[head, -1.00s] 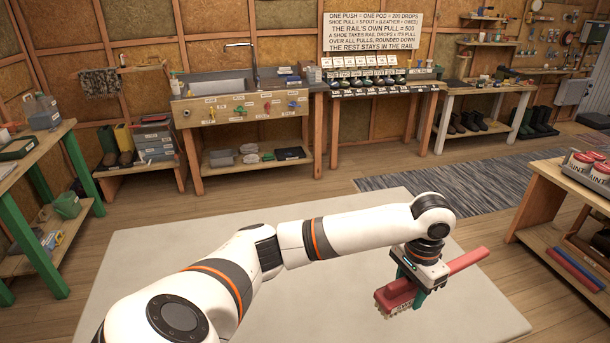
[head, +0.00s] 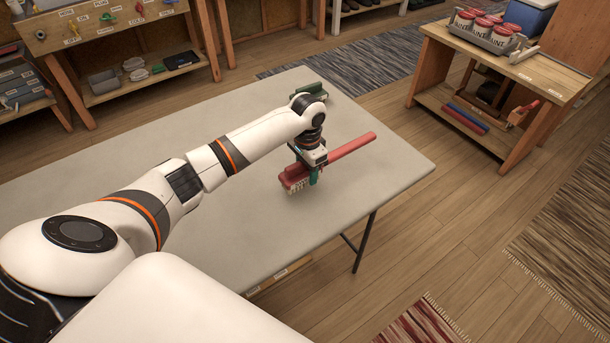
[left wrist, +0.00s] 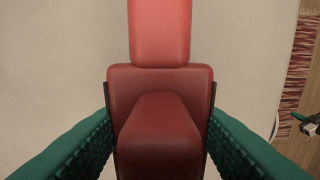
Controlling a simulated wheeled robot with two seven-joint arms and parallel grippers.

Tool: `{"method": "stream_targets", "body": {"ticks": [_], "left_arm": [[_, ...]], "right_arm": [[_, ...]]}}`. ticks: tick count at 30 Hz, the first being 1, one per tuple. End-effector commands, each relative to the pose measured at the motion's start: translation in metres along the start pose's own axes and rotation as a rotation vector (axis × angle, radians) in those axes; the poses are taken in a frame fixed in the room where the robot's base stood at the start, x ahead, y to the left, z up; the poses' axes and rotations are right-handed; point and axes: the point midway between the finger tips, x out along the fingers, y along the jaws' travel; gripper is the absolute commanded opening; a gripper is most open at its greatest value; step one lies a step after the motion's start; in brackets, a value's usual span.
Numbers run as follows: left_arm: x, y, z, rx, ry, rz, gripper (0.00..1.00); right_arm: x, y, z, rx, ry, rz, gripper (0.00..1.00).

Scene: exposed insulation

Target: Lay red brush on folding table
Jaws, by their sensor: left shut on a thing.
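The red brush (head: 345,148) has a long handle pointing to the upper right and pale bristles facing down. My left gripper (head: 304,172) is shut on its head, over the grey folding table (head: 230,130). In the left wrist view the brush (left wrist: 160,90) lies between the green fingers, its handle running up the picture. I cannot tell whether the bristles touch the tabletop. A small dark part with green at the right edge of the left wrist view looks like my right gripper (left wrist: 308,122); its fingers are too small to read.
A green-topped brush (head: 310,89) lies near the table's far edge, behind my left wrist. The tabletop around the red brush is clear. A wooden bench (head: 500,75) with red-lidded jars stands at the right, across open floor. A red striped rug (head: 415,325) lies near.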

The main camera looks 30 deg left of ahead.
Motion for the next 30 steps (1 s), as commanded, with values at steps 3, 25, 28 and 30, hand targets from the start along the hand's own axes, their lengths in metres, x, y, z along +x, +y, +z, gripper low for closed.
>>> {"method": "stream_targets", "body": {"ticks": [3,25,28,30], "left_arm": [[0.015,-0.001,0.000,0.000,0.002,-0.001,0.21],[0.038,0.000,0.000,0.000,0.001,0.001,0.67],[0.038,0.000,0.000,0.000,0.001,0.001,0.67],[0.037,0.000,0.000,0.000,0.001,0.001,0.67]], "right_arm": [[0.000,0.000,0.001,0.000,-0.001,0.000,0.00],[0.001,0.005,0.003,0.000,-0.004,0.007,0.00],[0.001,0.006,0.003,-0.001,-0.004,0.007,0.00],[0.001,0.006,0.003,-0.001,-0.004,0.007,0.00]]}}
